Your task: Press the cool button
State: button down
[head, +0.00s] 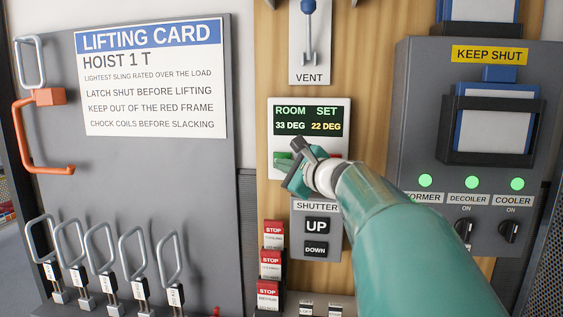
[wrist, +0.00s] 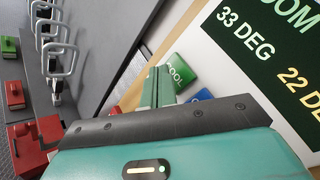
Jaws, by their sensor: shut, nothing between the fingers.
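The room control panel (head: 341,120) is on the wooden wall strip, its display reading ROOM 33 DEG and SET 22 DEG. The green button (head: 281,157) at the panel's lower left is partly hidden by my gripper (head: 297,160). In the wrist view the green button (wrist: 179,73) shows the letters "OOL", with a blue button (wrist: 203,96) beside it. My gripper's fingers (wrist: 157,86) are shut and empty, their tips close beside the green button. I cannot tell whether they touch it.
A red button (head: 331,154) is at the panel's lower right. Below is the shutter box (head: 306,229) with UP and DOWN buttons. The vent lever (head: 309,40) is above.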

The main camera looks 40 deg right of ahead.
jog(key=s+a, duration=0.1)
jog(key=a, duration=0.1)
jog(key=s+a, duration=0.2)
dwell(0.7)
dwell(0.6)
jog(key=s+a+f+n+g+y, duration=0.1)
jog(key=a+f+n+g+y, duration=0.1)
jog(key=a+f+n, duration=0.45)
jog(key=s+a+f+n+g+y, duration=0.1)
jog(key=a+f+n+g+y, duration=0.15)
jog(key=a, duration=0.65)
jog(key=s+a+f+n+g+y, duration=0.1)
jog(key=a+f+n+g, duration=0.1)
jog(key=a+f+n, duration=0.5)
jog(key=s+a+f+n+g+h, duration=0.3)
jog(key=s+a+f+n+g, duration=0.2)
jog(key=s+f+n, duration=0.5)
jog(key=s+a+n, duration=0.1)
jog(key=a, duration=0.1)
jog(key=shift+s+a+f+n, duration=0.3)
